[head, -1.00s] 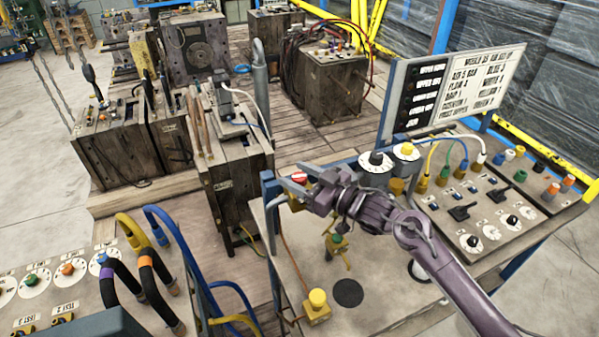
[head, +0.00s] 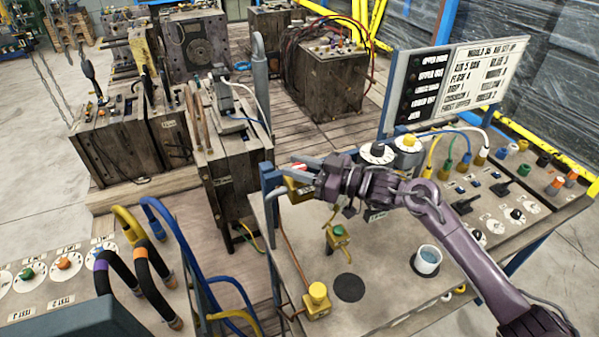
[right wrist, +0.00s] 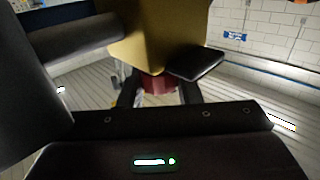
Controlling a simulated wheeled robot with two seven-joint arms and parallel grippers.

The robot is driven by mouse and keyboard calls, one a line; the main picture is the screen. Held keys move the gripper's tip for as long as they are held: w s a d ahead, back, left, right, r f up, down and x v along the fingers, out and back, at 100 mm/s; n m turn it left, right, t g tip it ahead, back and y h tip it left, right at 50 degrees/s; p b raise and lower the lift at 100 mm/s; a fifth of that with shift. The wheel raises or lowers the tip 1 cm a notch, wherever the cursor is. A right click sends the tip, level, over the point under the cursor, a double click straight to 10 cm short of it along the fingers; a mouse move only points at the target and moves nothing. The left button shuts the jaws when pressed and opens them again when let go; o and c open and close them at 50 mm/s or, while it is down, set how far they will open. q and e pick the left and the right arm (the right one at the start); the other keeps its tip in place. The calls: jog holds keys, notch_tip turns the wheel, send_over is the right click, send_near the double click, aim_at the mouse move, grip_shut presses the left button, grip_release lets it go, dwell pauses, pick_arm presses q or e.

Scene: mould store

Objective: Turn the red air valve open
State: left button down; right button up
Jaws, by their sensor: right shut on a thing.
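The red air valve (head: 297,167) shows as a small red and white patch at the far left corner of the panel table, mostly hidden by my right gripper. My right gripper (head: 297,178) reaches in from the right and is shut on the valve's red knob. In the right wrist view the red knob (right wrist: 158,82) sits between the two dark fingers, against a yellow body (right wrist: 160,35). The head view shows part of this yellow body (head: 296,191) below the fingers. How far the knob is turned cannot be told. My left gripper is not in view.
Dials (head: 378,152) and a sign board (head: 455,85) stand behind. A wooden mould (head: 232,180) is close on the left.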

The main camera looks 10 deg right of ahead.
jog(key=shift+g, duration=0.3)
jog(key=o, duration=0.9)
jog(key=shift+o, duration=0.2)
jog(key=shift+s+d+f, duration=0.1)
jog(key=shift+s+d, duration=0.1)
jog(key=shift+d, duration=0.1)
jog(key=b+v, duration=0.2)
jog(key=v, duration=0.5)
jog(key=shift+b, duration=0.4)
